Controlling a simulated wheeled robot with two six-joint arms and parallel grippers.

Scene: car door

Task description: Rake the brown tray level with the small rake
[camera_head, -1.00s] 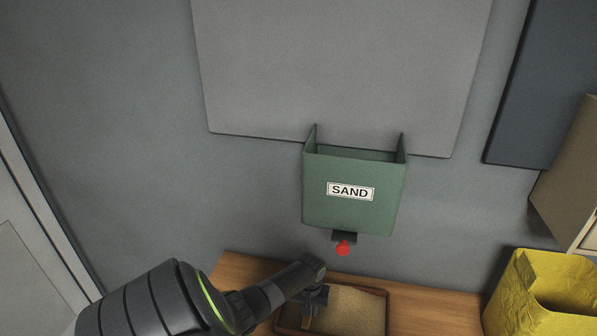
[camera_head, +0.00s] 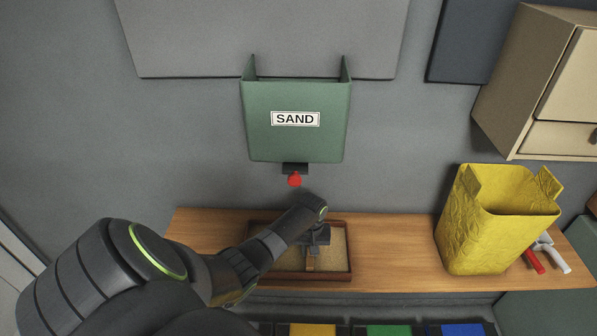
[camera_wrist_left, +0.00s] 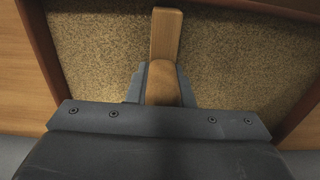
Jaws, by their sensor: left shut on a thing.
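The brown tray (camera_head: 349,262) sits on the wooden shelf, with tan sand (camera_head: 337,243) inside. The sand looks mostly even in the wrist view, where the tray's dark brown rim (camera_wrist_left: 41,45) shows. My left gripper (camera_head: 314,238) is over the tray, shut on the wooden handle of the small rake (camera_head: 311,262). In the left wrist view the rake (camera_wrist_left: 166,35) points up the picture between the fingers (camera_wrist_left: 162,88). The rake's teeth are hidden, so I cannot tell whether they touch the sand. My right gripper is out of view.
A green SAND hopper (camera_head: 296,140) with a red knob (camera_head: 294,180) hangs on the wall above the tray. A yellow bag (camera_head: 480,235) stands on the shelf to the right, beside red and white-handled tools (camera_head: 545,255). Shelf between tray and bag is clear.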

